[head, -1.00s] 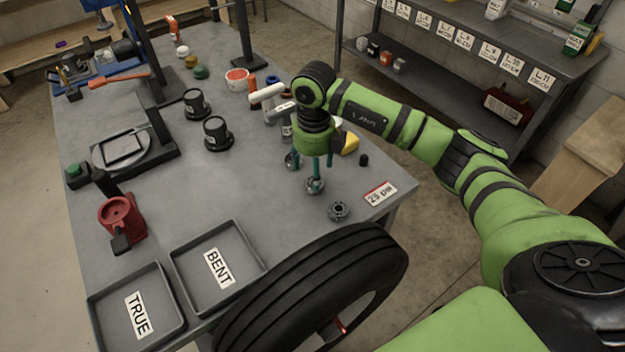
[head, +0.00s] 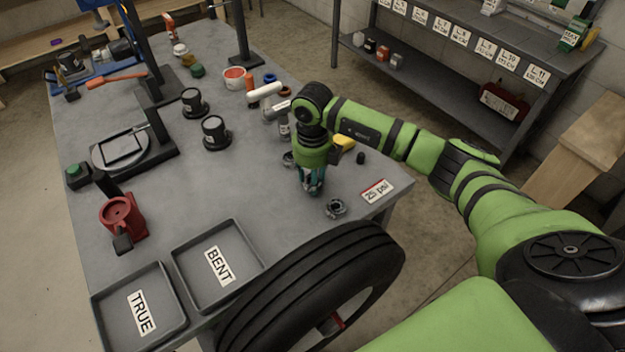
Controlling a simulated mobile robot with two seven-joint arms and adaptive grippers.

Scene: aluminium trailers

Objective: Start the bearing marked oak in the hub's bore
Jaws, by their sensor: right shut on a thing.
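My right gripper (head: 312,188) points straight down at the table's right part. It is shut on a small metal bearing, which its fingers mostly hide. A second bearing (head: 336,208) lies on the table just to the right and nearer. A third bearing (head: 289,159) shows partly behind the gripper. I cannot read any oak mark on them. My left gripper is not in view.
A large tyre (head: 300,275) stands at the table's near edge. Trays marked BENT (head: 248,233) and TRUE (head: 152,272) lie front left, near a red device (head: 120,213). Bottles and a cup (head: 235,78) stand behind the gripper. The table's middle is clear.

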